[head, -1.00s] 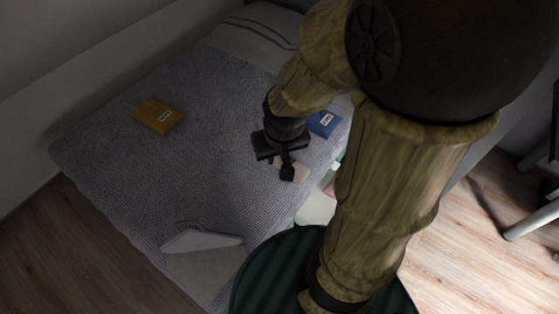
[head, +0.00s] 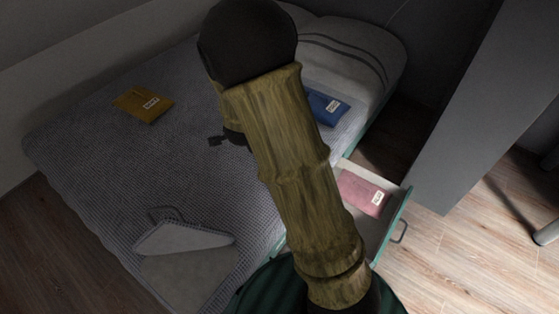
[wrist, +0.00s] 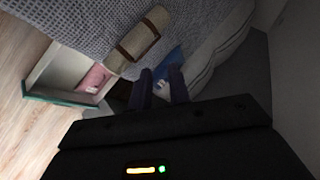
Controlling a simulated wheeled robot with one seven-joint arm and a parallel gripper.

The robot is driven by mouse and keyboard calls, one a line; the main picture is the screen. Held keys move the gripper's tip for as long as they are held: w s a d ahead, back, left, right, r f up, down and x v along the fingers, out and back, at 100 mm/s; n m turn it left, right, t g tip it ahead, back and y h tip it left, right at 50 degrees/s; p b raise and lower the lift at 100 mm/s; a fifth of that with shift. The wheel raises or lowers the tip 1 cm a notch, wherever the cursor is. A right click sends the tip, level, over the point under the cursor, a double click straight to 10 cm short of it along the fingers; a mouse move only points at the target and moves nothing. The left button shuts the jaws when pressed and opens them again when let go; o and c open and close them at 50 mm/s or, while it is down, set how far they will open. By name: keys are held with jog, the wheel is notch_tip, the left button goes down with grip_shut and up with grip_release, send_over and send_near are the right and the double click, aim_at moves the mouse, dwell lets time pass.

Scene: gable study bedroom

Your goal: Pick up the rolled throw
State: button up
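The rolled throw, a tan roll with darker brown bands, shows in the wrist view (wrist: 139,40). It lies on the grey bedspread (wrist: 95,22) near the bed's edge, above the open drawer. In the head view my arm hides it. My gripper (wrist: 160,88) has two dark fingers with a gap between them, and nothing is held. The roll is beyond the fingertips and apart from them, up and to the left in the wrist view. In the head view only a dark bit of my gripper (head: 226,138) shows beside my arm, over the bed.
An open drawer (head: 401,205) under the bed holds a pink packet (head: 363,193) and juts into the floor space. A blue packet (head: 326,108), a mustard packet (head: 143,104) and a grey bag (head: 185,240) lie on the bed. A grey panel (head: 480,110) stands at right.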

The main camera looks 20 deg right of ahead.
jog(key=w+d+f+m+h+b, duration=0.1)
jog(key=w+f+m+h+b, duration=0.1)
jog(key=f+b, duration=0.4)
jog(key=w+d+f+m+t+h+b, duration=0.1)
jog(key=f+m+h+b, duration=0.3)
jog(key=f, duration=0.5)
jog(key=w+f+m+t+h+b, duration=0.1)
jog(key=w+f+m+h+b, duration=0.1)
jog(key=f+m+b, duration=0.4)
jog(key=f+h+b, duration=0.1)
jog(key=b, duration=0.2)
jog(key=shift+w+d+f+m, duration=0.3)
jog(key=shift+d+m, duration=0.1)
jog(key=b+x, duration=0.5)
jog(key=x, duration=0.7)
jog(key=shift+w, duration=0.15)
jog(key=shift+d, duration=0.1)
